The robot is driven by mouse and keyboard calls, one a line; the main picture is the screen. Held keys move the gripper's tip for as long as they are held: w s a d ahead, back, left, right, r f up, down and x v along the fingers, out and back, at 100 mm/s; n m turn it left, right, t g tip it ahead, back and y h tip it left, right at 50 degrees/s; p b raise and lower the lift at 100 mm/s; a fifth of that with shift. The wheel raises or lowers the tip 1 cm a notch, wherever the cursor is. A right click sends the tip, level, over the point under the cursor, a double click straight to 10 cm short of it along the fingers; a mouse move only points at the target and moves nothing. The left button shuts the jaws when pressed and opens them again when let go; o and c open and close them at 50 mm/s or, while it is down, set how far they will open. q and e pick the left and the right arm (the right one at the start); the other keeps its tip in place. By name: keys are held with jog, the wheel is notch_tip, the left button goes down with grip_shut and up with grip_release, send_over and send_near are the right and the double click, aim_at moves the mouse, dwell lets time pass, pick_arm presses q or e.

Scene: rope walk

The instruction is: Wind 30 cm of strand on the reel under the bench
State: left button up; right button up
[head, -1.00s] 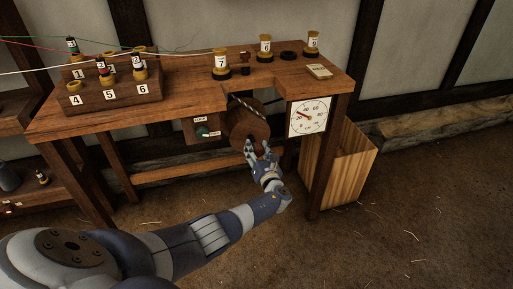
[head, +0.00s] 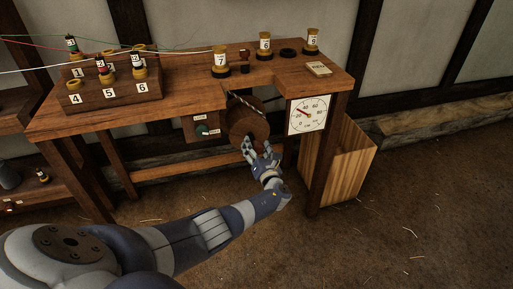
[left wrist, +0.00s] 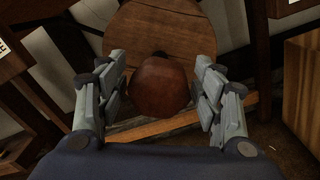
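The wooden reel (head: 247,121) hangs under the bench (head: 187,100), with a pale twisted strand (head: 245,101) running to its top. In the left wrist view the reel's round face (left wrist: 160,35) fills the top middle, and a reddish-brown knob (left wrist: 160,86) stands out from it. My left gripper (head: 258,148) is at the lower front of the reel. In the left wrist view its fingers (left wrist: 160,95) are spread on either side of the knob, with gaps on both sides. My right gripper is not in view.
A dial (head: 308,115) hangs at the bench's right front, beside a wooden bin (head: 345,165). A small panel with a green knob (head: 202,130) is left of the reel. Numbered bobbins (head: 220,62) stand on top. The floor in front is clear.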

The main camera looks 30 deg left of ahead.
pick_arm(q)
jog(key=shift+s+d, duration=0.1)
jog(key=shift+d, duration=0.05)
jog(key=v, duration=1.1)
jog(key=shift+s+d, duration=0.2)
jog(key=shift+d, duration=0.1)
dwell(0.4)
